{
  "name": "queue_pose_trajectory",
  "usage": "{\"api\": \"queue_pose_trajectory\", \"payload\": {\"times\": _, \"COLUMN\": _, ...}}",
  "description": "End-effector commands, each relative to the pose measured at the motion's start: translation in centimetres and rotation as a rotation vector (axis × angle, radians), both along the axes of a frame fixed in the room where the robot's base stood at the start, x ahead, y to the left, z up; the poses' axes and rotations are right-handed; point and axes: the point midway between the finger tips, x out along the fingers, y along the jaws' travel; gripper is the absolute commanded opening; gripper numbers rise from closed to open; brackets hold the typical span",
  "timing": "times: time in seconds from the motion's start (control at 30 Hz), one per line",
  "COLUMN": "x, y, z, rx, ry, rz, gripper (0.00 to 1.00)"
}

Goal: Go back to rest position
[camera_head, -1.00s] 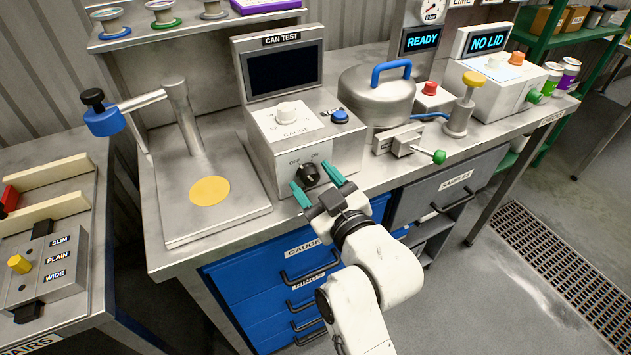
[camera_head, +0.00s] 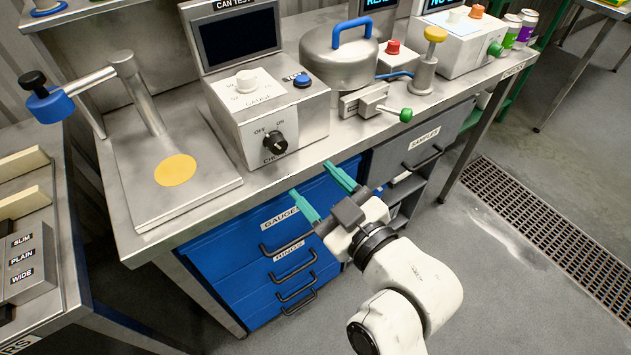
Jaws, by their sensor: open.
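My gripper (camera_head: 324,191) has green fingertips spread apart, with nothing between them. It is in front of the bench's front edge, before the blue drawer cabinet (camera_head: 240,252). The can test box (camera_head: 265,108) stands on the bench above and left of it. The box has a dark screen (camera_head: 238,36), a white gauge knob (camera_head: 246,80), a blue button (camera_head: 302,81) and a black off/on knob (camera_head: 275,143). My gripper is apart from the black knob.
A press stand with a yellow disc (camera_head: 175,170) is on the bench at left. A steel lidded pot (camera_head: 338,60) and a small clamp with a green-tipped handle (camera_head: 372,102) stand right of the box. Open floor (camera_head: 520,235) with a drain grate (camera_head: 540,222) lies at right.

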Motion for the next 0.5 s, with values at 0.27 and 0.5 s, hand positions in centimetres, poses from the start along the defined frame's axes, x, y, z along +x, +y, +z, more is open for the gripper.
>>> {"api": "queue_pose_trajectory", "payload": {"times": 0.27, "x": 0.0, "y": 0.0, "z": 0.0, "rx": 0.0, "ry": 0.0, "rz": 0.0, "gripper": 0.62}}
{"api": "queue_pose_trajectory", "payload": {"times": 0.5, "x": -0.5, "y": -2.6, "z": -2.8, "rx": -0.041, "ry": 0.133, "rz": -0.044, "gripper": 0.62}}
